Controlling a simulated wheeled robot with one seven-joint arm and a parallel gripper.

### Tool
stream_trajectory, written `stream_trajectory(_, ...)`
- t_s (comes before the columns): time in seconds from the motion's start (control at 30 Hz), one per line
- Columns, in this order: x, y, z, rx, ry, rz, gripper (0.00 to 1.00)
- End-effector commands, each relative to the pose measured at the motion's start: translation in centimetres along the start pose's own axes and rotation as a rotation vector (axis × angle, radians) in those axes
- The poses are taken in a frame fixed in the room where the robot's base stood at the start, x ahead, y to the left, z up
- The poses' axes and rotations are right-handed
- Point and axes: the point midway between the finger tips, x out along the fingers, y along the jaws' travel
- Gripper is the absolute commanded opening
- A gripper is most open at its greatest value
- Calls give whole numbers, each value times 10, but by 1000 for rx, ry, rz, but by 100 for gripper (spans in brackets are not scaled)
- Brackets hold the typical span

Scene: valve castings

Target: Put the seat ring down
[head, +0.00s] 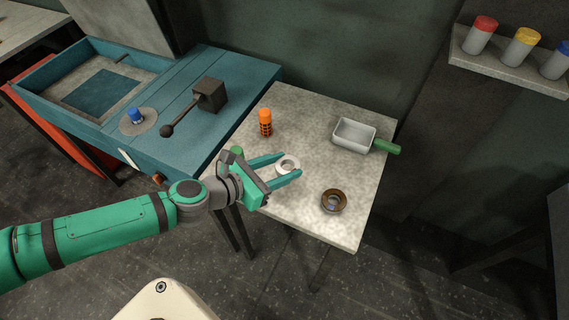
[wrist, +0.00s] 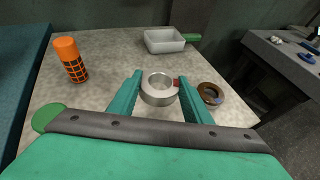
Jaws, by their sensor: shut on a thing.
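The seat ring (head: 288,161) is a pale metal ring between the two green fingers of my gripper (head: 285,169). In the wrist view the seat ring (wrist: 159,87) sits upright, opening upward, between the fingertips of my gripper (wrist: 160,92). The gripper is shut on it. The ring is over the speckled grey table (head: 297,229); I cannot tell whether its underside touches the top. A small red patch (wrist: 177,82) shows beside the ring at the right fingertip.
A brown ring-shaped part (head: 334,201) lies to the right of my gripper. An orange and black canister (head: 265,123) stands at the left, and a grey tray with a green handle (head: 354,136) is at the back right. Bare tabletop lies between them.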

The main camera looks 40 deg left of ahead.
Motion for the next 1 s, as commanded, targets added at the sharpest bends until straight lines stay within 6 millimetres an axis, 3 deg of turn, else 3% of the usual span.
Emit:
stream_trajectory(0.17, -2, 0, -2, 0, -1, 0, 6)
stream_trajectory(0.7, 18, -2, -46, -1, -1, -3, 6)
stream_trajectory(1.0, 24, -1, -59, 1, -1, -3, 6)
